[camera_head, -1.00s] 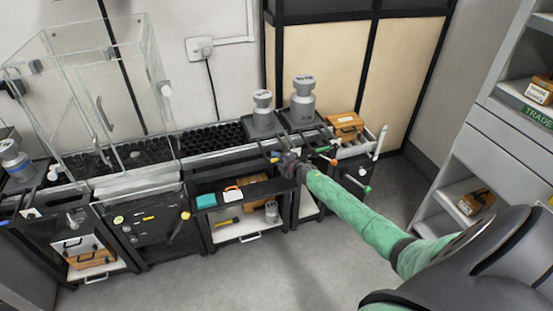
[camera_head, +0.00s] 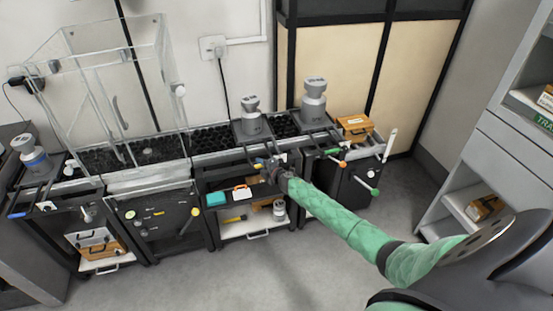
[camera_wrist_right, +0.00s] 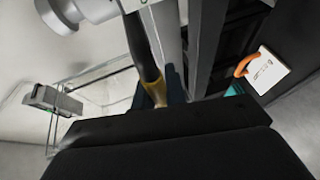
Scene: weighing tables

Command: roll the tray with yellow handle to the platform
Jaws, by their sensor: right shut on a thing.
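My right gripper (camera_head: 274,164) is shut on the tray's yellow handle (camera_head: 259,166), at the front edge of the roller bench. In the right wrist view the yellow-banded handle (camera_wrist_right: 153,88) stands between the fingertips (camera_wrist_right: 158,92). The dark tray (camera_head: 239,137) sits on the rollers, right of the glass enclosure, and carries an upright grey weight (camera_head: 250,117). The glass enclosure (camera_head: 115,100) stands at the left over a dark surface; I cannot clearly make out the platform (camera_head: 147,151) there. My left gripper is out of view.
Black rollers (camera_head: 209,138) between the tray and the enclosure are clear. To the right, another tray with green and orange handles carries a larger grey weight (camera_head: 314,103). A wooden box (camera_head: 355,126) lies at the bench's right end. Below is a shelf with a white-orange case (camera_head: 242,192).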

